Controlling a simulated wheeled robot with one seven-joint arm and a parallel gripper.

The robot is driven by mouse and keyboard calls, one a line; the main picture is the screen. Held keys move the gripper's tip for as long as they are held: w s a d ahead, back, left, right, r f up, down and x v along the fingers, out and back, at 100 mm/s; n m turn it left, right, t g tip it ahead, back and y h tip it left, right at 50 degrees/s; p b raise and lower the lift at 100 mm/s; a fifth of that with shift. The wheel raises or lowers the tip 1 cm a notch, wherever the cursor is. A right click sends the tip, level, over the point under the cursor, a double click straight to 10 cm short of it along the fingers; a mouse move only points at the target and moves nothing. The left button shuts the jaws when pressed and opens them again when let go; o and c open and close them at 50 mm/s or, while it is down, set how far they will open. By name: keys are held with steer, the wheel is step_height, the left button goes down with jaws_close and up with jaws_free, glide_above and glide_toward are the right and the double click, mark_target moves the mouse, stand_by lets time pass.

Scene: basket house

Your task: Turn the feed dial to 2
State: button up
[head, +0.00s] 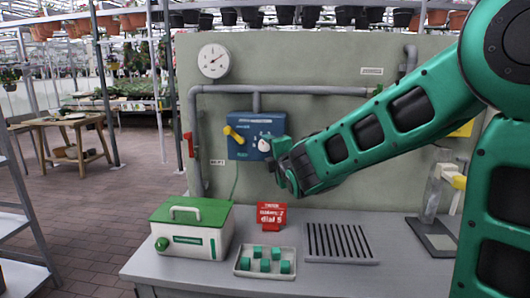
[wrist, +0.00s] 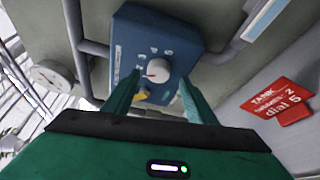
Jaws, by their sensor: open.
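The feed dial is a round white knob (head: 264,145) on the front of a blue box (head: 240,150) on the grey-green panel. My gripper (head: 276,158) is open in front of the box. In the wrist view its green fingers (wrist: 160,80) stand on either side of the knob, with gaps; whether they touch it cannot be told. A yellow lever (head: 233,134) sits on the box beside the dial.
A red card (head: 271,216) reading "dial 5" stands on the grey bench (head: 200,274). A green-lidded box (head: 190,228), a tray (head: 240,272) of green cubes and a slotted plate (head: 340,243) are there too. Pipes (head: 290,90) and a gauge (head: 214,61) are on the panel.

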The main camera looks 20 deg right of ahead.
steer(key=s, duration=0.7)
steer(key=shift+s+r, duration=0.2)
steer(key=shift+s, duration=0.05)
steer(key=s+d+f+m+g+h, duration=0.2)
steer(key=s+d+f+m+g, duration=0.3)
steer(key=s+d+f+m, duration=0.3)
steer(key=s+d+f+m+g+h, duration=0.2)
steer(key=s+d+f+m+g, duration=0.25)
steer(key=d, duration=0.55)
steer(key=s+f+m+g+y, duration=0.2)
steer(key=s+m, duration=0.5)
steer(key=s, duration=0.5)
steer(key=s+f+m+g+y, duration=0.2)
steer(key=s+f+m+g, duration=0.2)
steer(key=s, duration=0.9)
steer(key=m+g, duration=0.1)
steer(key=m, duration=0.1)
steer(key=shift+s+a+m+g, duration=0.25)
steer(key=shift+m+g, duration=0.1)
